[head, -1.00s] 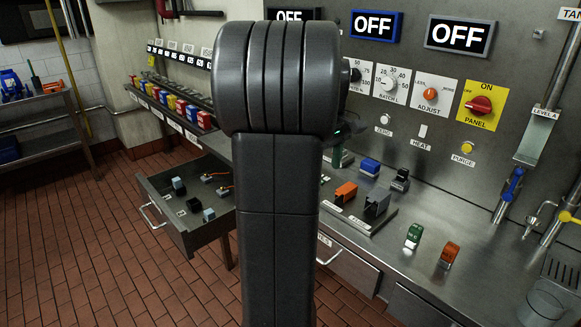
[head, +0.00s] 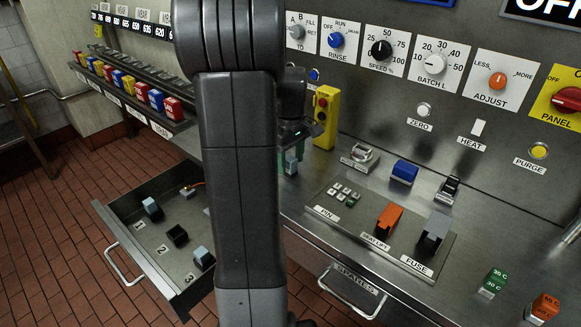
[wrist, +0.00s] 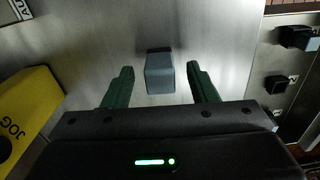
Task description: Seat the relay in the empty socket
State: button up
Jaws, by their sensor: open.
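A blue-grey relay block (wrist: 160,72) stands on the steel counter, and it also shows in the head view (head: 291,162) beside the green fingers. My gripper (wrist: 160,82) is open, with one green finger on each side of the relay and visible gaps to it. In the head view my gripper (head: 288,150) is partly behind my arm. The open drawer (head: 125,240) at lower left holds a black socket with nothing in it (head: 177,235) at label 2. Sockets at labels 1 (head: 151,206) and 3 (head: 203,257) hold blue-grey blocks.
A yellow pendant box (head: 326,117) stands just behind the gripper; its JOG side shows in the wrist view (wrist: 28,112). A tray with orange (head: 388,221) and grey (head: 435,230) covers is to the right. My arm hides part of the drawer and counter.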

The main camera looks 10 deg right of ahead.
jog(key=shift+f, duration=0.2)
jog(key=c, duration=1.1)
